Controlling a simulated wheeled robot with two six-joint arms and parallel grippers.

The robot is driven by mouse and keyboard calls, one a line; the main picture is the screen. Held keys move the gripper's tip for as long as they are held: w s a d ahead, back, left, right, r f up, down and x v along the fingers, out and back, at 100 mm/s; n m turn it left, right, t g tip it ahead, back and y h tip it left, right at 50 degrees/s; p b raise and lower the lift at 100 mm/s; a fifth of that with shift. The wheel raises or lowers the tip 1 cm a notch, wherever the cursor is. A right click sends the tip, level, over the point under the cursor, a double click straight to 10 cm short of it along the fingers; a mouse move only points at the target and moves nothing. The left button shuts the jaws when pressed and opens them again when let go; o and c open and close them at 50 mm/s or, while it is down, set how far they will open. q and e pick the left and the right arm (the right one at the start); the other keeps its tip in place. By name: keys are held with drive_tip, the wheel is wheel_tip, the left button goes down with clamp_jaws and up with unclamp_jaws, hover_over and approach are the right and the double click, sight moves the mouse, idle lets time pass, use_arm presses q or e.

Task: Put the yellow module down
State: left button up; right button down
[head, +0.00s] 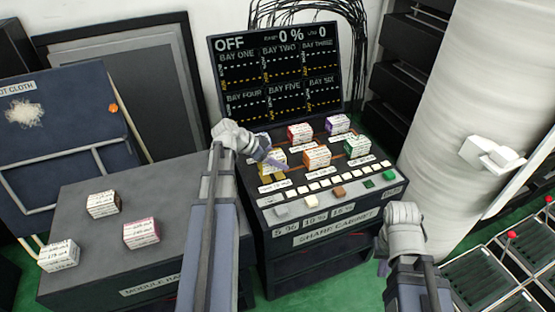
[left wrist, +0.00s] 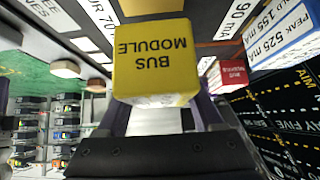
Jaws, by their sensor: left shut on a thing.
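The yellow module (head: 267,172) is at the front left of the modules on the shake cabinet's sloped top. In the left wrist view the yellow module (left wrist: 153,65), lettered "BUS MODULE", fills the space between the fingers. My left gripper (head: 276,161) is shut on it. I cannot tell whether its underside touches the panel. My right gripper (head: 383,268) hangs in front of the cabinet's right side, away from the modules; its jaw opening is unclear.
Red (head: 300,134), purple (head: 338,124), orange (head: 317,157) and green (head: 352,146) modules sit close by on the panel. A row of buttons (head: 340,192) runs in front. The screen (head: 280,75) reads "OFF". The module rack (head: 190,190) at left holds several white-labelled modules.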

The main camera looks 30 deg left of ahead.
sight(278, 154)
use_arm(q)
wheel_tip(278, 154, up, 6)
drive_tip(key=p, duration=0.5)
drive_tip(key=shift+r, duration=0.15)
